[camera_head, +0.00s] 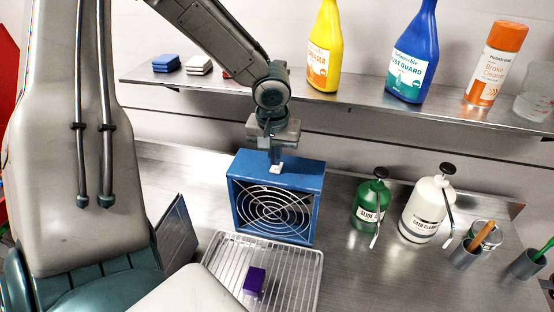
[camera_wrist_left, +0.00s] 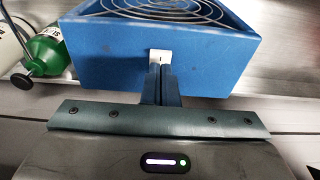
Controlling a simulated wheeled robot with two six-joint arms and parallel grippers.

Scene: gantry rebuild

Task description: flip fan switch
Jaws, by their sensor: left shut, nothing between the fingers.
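A blue box fan (camera_head: 240,168) with a round wire grille stands on the steel bench in the head view. Its blue casing also fills the upper part of the left wrist view (camera_wrist_left: 100,55). A small white switch (camera_head: 277,168) sits on top of the casing; it shows too in the left wrist view (camera_wrist_left: 161,57). My left gripper (camera_head: 277,161) is shut and empty. Its fingertips (camera_wrist_left: 161,70) are right at the switch and seem to touch it; whether they press on it I cannot tell. My right gripper is not in view.
A wire rack (camera_head: 222,262) with a purple block (camera_head: 254,281) lies before the fan. A green bottle (camera_head: 368,200) and a white bottle (camera_head: 424,212) stand to its right. A shelf (camera_head: 335,99) with bottles runs behind. Bare bench lies between rack and cups.

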